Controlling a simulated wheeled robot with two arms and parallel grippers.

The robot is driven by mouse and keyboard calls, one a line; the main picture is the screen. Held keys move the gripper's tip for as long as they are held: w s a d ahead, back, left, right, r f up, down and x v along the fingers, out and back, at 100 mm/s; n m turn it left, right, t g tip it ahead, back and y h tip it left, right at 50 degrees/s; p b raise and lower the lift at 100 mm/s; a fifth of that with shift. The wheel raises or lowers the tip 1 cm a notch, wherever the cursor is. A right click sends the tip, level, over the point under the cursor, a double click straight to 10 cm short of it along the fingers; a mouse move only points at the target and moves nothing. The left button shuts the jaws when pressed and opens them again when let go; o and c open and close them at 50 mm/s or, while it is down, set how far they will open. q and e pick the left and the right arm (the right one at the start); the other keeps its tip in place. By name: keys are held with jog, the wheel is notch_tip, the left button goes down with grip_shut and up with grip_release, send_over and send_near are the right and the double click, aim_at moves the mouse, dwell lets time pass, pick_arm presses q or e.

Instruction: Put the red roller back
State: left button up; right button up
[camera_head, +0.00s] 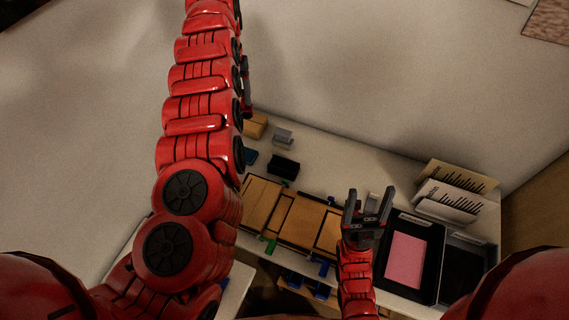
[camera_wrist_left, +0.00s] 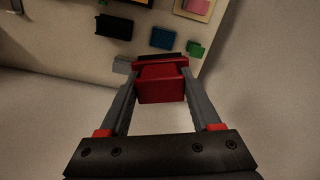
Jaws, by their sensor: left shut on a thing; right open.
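In the left wrist view, my left gripper (camera_wrist_left: 161,90) is shut on a red block-like thing (camera_wrist_left: 162,84), which looks like the red roller. A dark strip runs along its far edge. It sits between the two grey fingers, near the edge of the worktable. In the head view my left arm reaches far up the picture and hides most of that gripper and what it holds. My right gripper (camera_head: 368,205) is open and empty, above the table beside a black tray (camera_head: 437,245).
The white table (camera_head: 335,160) bears brown boards (camera_head: 283,215), a black block (camera_head: 284,166), a grey block (camera_head: 283,138) and an orange-brown block (camera_head: 255,125). A pink sheet (camera_head: 405,261) lies in the black tray. White cards (camera_head: 455,190) stand at the right. Blue and green pieces line the front edge.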

pick_arm(q)
jog(key=s+d+f+m+p, duration=0.2)
jog(key=d+f+p, duration=0.45)
jog(key=d, duration=0.55)
jog(key=s+d+f+m+p, duration=0.1)
jog(key=s+d+f+p, duration=0.3)
jog(key=s, duration=0.5)
jog(key=s+d+f+m+p, duration=0.1)
jog(key=s+d+f+p, duration=0.1)
jog(key=s+f+p, duration=0.5)
jog(key=w+a+f+b, duration=0.1)
jog(key=w+b, duration=0.3)
jog(key=b, duration=0.1)
jog(key=w+a+f+b, duration=0.1)
jog(key=w+a+b, duration=0.1)
jog(key=w+b, duration=0.2)
jog(key=w+a+f+b, duration=0.1)
jog(key=w+a+b, duration=0.1)
jog(key=w+b, duration=0.3)
jog(key=shift+a+f+b, duration=0.1)
jog(key=shift+f+b, duration=0.05)
jog(key=shift+b, duration=0.35)
jog(key=shift+s, duration=0.1)
jog(key=o, duration=1.4)
